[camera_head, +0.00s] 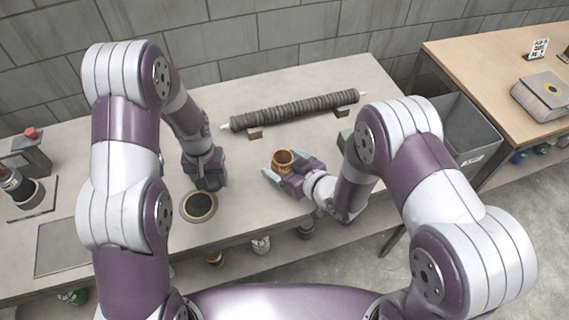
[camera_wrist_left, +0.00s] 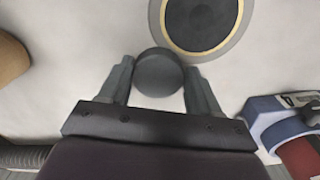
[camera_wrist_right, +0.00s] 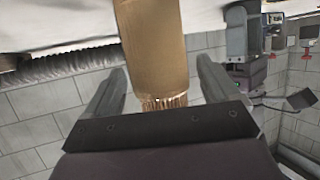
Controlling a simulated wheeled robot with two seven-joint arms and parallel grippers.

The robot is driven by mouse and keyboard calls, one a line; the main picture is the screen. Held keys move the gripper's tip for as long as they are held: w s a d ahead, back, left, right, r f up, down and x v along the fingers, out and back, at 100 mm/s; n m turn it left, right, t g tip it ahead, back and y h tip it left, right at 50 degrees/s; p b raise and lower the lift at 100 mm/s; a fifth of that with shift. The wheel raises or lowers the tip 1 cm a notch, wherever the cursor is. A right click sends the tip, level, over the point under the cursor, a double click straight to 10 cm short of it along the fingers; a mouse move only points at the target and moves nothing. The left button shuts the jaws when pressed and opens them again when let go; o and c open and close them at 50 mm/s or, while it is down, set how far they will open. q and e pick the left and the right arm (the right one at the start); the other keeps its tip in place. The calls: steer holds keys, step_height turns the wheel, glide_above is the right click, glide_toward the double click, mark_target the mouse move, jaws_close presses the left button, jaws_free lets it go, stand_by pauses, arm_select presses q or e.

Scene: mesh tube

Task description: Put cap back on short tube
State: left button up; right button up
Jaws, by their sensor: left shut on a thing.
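The short tube (camera_head: 283,158) is copper-brown, upright and open at the top in the head view. A dark grey round cap (camera_wrist_left: 158,73) is pinched between the fingertips of my left gripper (camera_wrist_left: 160,82). In the head view, my left gripper (camera_head: 206,183) is left of the tube and hides the cap. The tube's side (camera_wrist_left: 12,58) also shows at the left wrist view's edge.
A round dark pad with a pale ring (camera_head: 199,206) lies below my left gripper. A long ribbed mesh tube (camera_head: 295,109) rests on blocks at the back. A grey bin (camera_head: 468,128) stands at the right. The bench between the grippers is clear.

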arm_select(q)
steer(key=shift+r, duration=0.1)
arm_select(e)
steer(key=shift+r, duration=0.15)
steer(key=shift+s+d+r, duration=0.15)
arm_select(q)
steer(key=shift+r+p, duration=0.35)
steer(key=shift+p, duration=0.1)
arm_select(e)
steer(key=v, duration=1.1)
steer(key=shift+s+d, duration=0.15)
steer(key=shift+s, duration=0.05)
steer(key=shift+r, duration=0.1)
